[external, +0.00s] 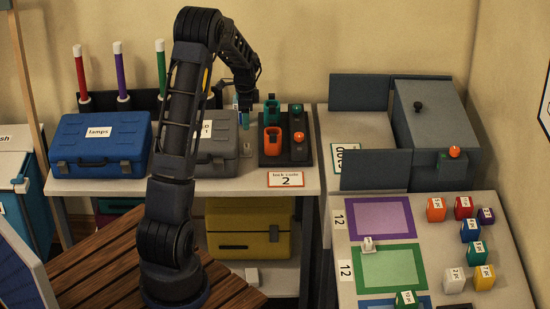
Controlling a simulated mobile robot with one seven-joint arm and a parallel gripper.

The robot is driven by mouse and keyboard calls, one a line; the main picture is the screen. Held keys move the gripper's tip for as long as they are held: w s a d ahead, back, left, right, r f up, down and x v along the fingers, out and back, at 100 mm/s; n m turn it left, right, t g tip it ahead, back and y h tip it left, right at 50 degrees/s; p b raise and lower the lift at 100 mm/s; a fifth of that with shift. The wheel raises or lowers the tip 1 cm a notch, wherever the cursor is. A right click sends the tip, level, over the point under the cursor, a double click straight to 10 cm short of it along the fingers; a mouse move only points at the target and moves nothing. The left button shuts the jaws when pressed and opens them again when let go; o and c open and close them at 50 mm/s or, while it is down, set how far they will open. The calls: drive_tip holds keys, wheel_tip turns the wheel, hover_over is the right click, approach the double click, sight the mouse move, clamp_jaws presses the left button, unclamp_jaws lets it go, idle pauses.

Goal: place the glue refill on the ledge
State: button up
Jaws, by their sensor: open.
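My gripper (246,100) points down above the back of the left table, between the grey case and the dark tray. It is open; its fingers are small and dark here. A small light-blue and white upright piece (236,103) shows beside the fingers, possibly the glue refill; I cannot tell whether it touches them or what it stands on. No label naming a glue refill is readable. No surface is marked as the ledge; a dark raised strip (107,101) with red, purple and green sticks runs along the back, partly hidden by my arm.
A blue case (100,150) and a grey case (219,160) stand on the left table. The dark tray (286,157) holds orange and green holders and buttons. Grey panels (376,170) and a grey box (433,120) stand right. Coloured blocks lie on the sloped board (425,207).

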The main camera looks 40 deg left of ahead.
drive_tip(key=s+d+r+n+t, duration=0.1)
drive_tip(key=s+d+r, duration=0.3)
drive_tip(key=d+r, duration=0.3)
drive_tip(key=s+d+r+n, duration=0.2)
drive_tip(key=s+d+r, duration=0.2)
drive_tip(key=d+r, duration=0.25)
drive_tip(key=s+d+r+n+t, duration=0.1)
drive_tip(key=s+d+r, duration=0.45)
drive_tip(key=r, duration=0.25)
drive_tip(key=s+d+r+n+t, duration=0.1)
drive_tip(key=s+d, duration=0.3)
drive_tip(key=s, duration=0.3)
drive_tip(key=s+d+r+n, duration=0.2)
drive_tip(key=s+d, duration=0.3)
drive_tip(key=s, duration=0.3)
drive_tip(key=s+d+r+n+t, duration=0.1)
drive_tip(key=s+d, duration=0.3)
drive_tip(key=s, duration=0.4)
drive_tip(key=shift+d+r+n+t, duration=0.3)
drive_tip(key=shift+d, duration=0.1)
drive_tip(key=shift+s+d+f, duration=0.15)
drive_tip(key=shift+s, duration=0.3)
drive_tip(key=shift+c, duration=0.7)
